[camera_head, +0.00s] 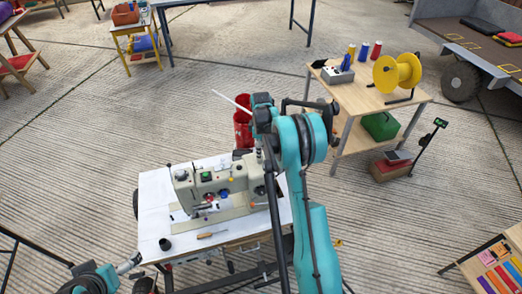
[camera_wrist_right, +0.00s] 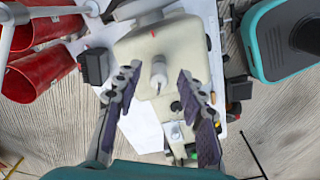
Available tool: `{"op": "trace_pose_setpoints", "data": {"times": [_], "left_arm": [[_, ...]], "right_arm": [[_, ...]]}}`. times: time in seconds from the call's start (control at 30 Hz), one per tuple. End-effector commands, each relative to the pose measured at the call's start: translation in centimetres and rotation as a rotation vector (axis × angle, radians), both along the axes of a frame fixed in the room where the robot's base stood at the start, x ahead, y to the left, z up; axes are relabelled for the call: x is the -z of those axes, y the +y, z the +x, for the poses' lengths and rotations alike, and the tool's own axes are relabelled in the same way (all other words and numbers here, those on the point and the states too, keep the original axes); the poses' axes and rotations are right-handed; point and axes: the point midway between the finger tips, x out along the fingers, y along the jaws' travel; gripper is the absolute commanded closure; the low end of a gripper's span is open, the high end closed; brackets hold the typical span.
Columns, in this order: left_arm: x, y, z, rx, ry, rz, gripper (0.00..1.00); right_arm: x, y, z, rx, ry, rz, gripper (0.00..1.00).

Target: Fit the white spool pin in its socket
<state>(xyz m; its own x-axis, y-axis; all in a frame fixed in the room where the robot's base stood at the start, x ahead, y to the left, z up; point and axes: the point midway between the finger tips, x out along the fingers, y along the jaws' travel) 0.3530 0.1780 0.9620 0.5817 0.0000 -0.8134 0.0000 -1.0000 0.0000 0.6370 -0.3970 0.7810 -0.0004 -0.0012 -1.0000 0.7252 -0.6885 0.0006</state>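A beige sewing machine (camera_head: 215,188) stands on a white-topped table (camera_head: 155,215). In the right wrist view its top (camera_wrist_right: 135,50) lies below my right gripper (camera_wrist_right: 158,84). The gripper's two fingers are apart with nothing clamped between them. A small white upright cylinder (camera_wrist_right: 158,68), which looks like the spool pin, shows in the gap, seen from above on the machine. I cannot tell how deep it sits; its socket is hidden. In the head view my right arm and wrist hide the fingertips. My left gripper (camera_head: 130,263) is low at the table's front left edge, its fingers unclear.
Red containers (camera_head: 242,128) stand behind the machine, with a thin white rod (camera_head: 230,100) near them. A black cup (camera_head: 165,244) and a small brown tool (camera_head: 212,234) lie on the front of the table. A wooden table (camera_head: 352,98) holds a yellow reel (camera_head: 397,72) and several spools.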

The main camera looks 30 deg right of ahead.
Motion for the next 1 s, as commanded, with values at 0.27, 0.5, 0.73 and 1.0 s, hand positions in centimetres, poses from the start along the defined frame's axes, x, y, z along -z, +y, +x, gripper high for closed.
{"op": "trace_pose_setpoints", "data": {"times": [0.27, 0.5, 0.73, 1.0], "left_arm": [[0.0, 0.0, 0.0, 0.000, 0.000, 0.000, 0.00], [0.0, 0.0, 0.0, 0.000, 0.000, 0.000, 0.00], [0.0, 0.0, 0.0, 0.000, 0.000, 0.000, 0.00], [0.0, 0.0, 0.0, 0.000, 0.000, 0.000, 0.00]], "right_arm": [[-1.4, 0.0, 0.0, 0.000, 0.000, 0.000, 0.60], [-6.5, 0.0, 0.0, 0.000, 0.000, 0.000, 0.60], [-10.6, 0.0, 0.0, 0.000, 0.000, 0.000, 0.60], [-12.0, 0.0, 0.0, 0.000, 0.000, 0.000, 0.60]]}}
